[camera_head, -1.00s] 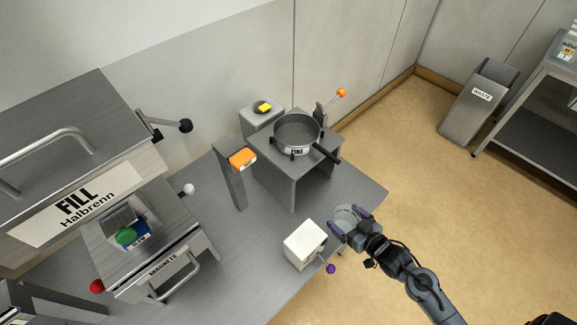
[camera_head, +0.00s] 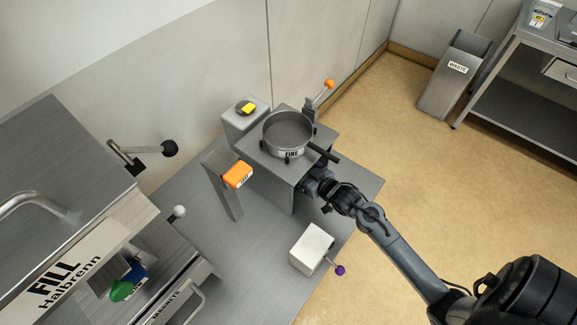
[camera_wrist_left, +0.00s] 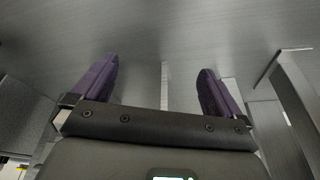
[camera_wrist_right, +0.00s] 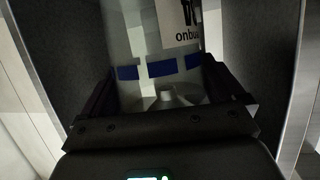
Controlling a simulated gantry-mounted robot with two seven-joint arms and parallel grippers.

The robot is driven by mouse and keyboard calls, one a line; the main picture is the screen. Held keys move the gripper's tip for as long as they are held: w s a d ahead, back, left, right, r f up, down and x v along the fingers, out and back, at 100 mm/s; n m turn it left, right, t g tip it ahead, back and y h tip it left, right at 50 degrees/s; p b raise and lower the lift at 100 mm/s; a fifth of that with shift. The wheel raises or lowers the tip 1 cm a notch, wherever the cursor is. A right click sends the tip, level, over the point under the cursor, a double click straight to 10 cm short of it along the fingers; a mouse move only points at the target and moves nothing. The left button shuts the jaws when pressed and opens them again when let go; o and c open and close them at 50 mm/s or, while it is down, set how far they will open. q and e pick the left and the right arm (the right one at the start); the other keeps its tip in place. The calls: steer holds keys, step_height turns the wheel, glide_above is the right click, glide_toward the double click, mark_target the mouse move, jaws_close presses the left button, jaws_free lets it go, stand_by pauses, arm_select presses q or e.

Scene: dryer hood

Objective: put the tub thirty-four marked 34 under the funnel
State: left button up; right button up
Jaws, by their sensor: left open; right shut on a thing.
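My right gripper (camera_head: 312,184) reaches in under the sieve stand, and its fingertips are mostly hidden there. In the right wrist view, the gripper (camera_wrist_right: 165,92) is shut on a clear tub (camera_wrist_right: 125,40) with a blue band and a white label. Only part of the label's print shows, and I cannot read a 34. A pale cone-like shape (camera_wrist_right: 170,97) shows low at the tub; I cannot tell what it is. No funnel is clearly visible in the head view. My left gripper (camera_wrist_left: 155,85) is open and empty, seen only in its wrist view, facing a grey metal surface.
The grey stand (camera_head: 270,178) carries a round sieve (camera_head: 290,135) marked FINE. A white box (camera_head: 312,248) with a purple knob sits near the table's front edge. The FILL hood (camera_head: 75,262) is at left.

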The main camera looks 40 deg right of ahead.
steer(key=x, duration=0.2)
steer(key=b+x, duration=0.1)
steer(key=x, duration=0.4)
steer(key=shift+w+f, duration=0.1)
steer(key=shift+f, duration=0.5)
steer(key=shift+f+b, duration=0.2)
steer(key=shift+b, duration=0.1)
steer(key=o, duration=0.6)
steer(key=shift+o, duration=0.2)
steer(key=shift+r, duration=0.1)
